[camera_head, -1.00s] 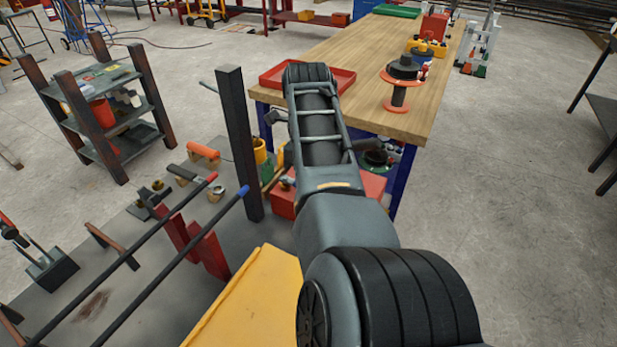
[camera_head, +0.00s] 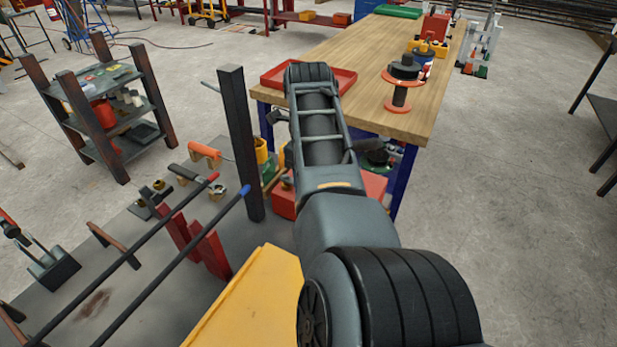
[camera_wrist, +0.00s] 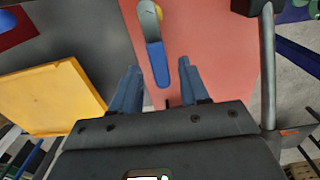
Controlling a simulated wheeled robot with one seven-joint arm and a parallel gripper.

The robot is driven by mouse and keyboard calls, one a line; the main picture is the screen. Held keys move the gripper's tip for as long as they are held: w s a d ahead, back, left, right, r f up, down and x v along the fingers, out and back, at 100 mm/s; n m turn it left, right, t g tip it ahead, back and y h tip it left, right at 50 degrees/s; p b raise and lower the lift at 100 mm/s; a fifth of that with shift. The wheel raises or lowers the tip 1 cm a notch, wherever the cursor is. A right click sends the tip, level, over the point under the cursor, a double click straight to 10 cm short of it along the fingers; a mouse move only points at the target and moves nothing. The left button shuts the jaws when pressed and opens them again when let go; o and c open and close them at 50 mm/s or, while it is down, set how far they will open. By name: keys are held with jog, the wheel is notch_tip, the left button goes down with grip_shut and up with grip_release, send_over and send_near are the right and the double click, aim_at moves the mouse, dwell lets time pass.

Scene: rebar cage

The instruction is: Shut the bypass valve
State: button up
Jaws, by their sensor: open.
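A valve lever with a blue grip (camera_wrist: 155,58) and a grey metal upper part shows in the wrist view, over a red surface (camera_wrist: 215,45). A bit of yellow shows beside its top. My gripper (camera_wrist: 158,66) is open, with one blue-grey finger on each side of the blue grip. The grip's lower end lies between the fingers, with a gap on both sides. I cannot tell the depth between them. In the head view my gripper is hidden behind my arm. A red box (camera_head: 374,187) shows partly behind the arm there.
A wooden workbench (camera_head: 345,48) with a red tray (camera_head: 348,80) and an orange spool (camera_head: 399,97) stands behind my arm. A dark upright post (camera_head: 240,150) stands left of the arm. Two long bars (camera_head: 160,295) lie at the lower left. A yellow panel (camera_wrist: 50,98) is left of my gripper.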

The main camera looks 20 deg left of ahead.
notch_tip(320, 180, up, 8)
jog(key=shift+b, duration=0.35)
jog(key=shift+f, duration=0.15)
dwell(0.4)
